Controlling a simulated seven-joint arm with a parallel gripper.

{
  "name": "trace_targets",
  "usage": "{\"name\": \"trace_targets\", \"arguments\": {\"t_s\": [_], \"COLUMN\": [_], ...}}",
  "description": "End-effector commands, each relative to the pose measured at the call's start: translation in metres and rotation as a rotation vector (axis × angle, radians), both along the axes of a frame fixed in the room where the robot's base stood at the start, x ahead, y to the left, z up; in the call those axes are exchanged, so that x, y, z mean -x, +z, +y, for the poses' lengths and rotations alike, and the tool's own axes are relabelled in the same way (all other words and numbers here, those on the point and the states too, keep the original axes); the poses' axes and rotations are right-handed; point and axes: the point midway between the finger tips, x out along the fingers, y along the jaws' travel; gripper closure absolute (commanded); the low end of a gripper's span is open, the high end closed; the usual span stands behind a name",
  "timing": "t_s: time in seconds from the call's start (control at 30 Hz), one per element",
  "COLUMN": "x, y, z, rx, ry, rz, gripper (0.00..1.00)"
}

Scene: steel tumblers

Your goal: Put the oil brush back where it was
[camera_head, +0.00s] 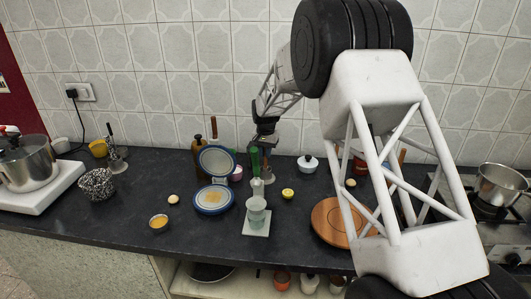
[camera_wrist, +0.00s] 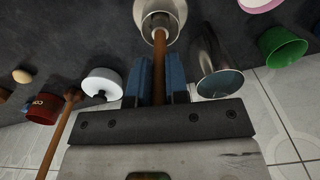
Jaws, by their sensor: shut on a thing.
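My gripper (camera_wrist: 159,88) is shut on the wooden handle of the oil brush (camera_wrist: 159,50), which runs out between its blue fingers. The brush's far end lines up with the mouth of a pale, round vessel (camera_wrist: 140,14) at the top of the wrist view. I cannot tell whether its tip is inside or only above it. A steel tumbler (camera_wrist: 207,62) stands close beside the right finger, seemingly apart from it. In the head view my gripper (camera_head: 264,152) is low over the back of the counter, and the brush cannot be made out clearly there. A steel tumbler (camera_head: 258,187) stands in front.
A white lidded pot (camera_wrist: 102,84) and a red-brown pot (camera_wrist: 42,107) are left of the gripper; a green cup (camera_wrist: 284,46) is right. Blue-rimmed plates (camera_head: 213,209), a white tile (camera_head: 248,226) and a round wooden board (camera_head: 325,222) occupy the counter. The tiled wall is close behind.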

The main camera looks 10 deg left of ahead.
Motion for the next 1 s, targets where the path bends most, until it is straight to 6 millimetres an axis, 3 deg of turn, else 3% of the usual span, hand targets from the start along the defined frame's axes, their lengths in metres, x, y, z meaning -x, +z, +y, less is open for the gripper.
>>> {"name": "trace_targets", "arguments": {"t_s": [0.27, 0.3, 0.47, 1.0], "x": [0.000, 0.000, 0.000, 0.000], "y": [-0.003, -0.003, -0.003, 0.009], "z": [0.000, 0.000, 0.000, 0.000], "rx": [0.000, 0.000, 0.000, 0.000], "ry": [0.000, 0.000, 0.000, 0.000], "rz": [0.000, 0.000, 0.000, 0.000], "gripper": [1.00, 0.84, 0.60, 0.60]}}
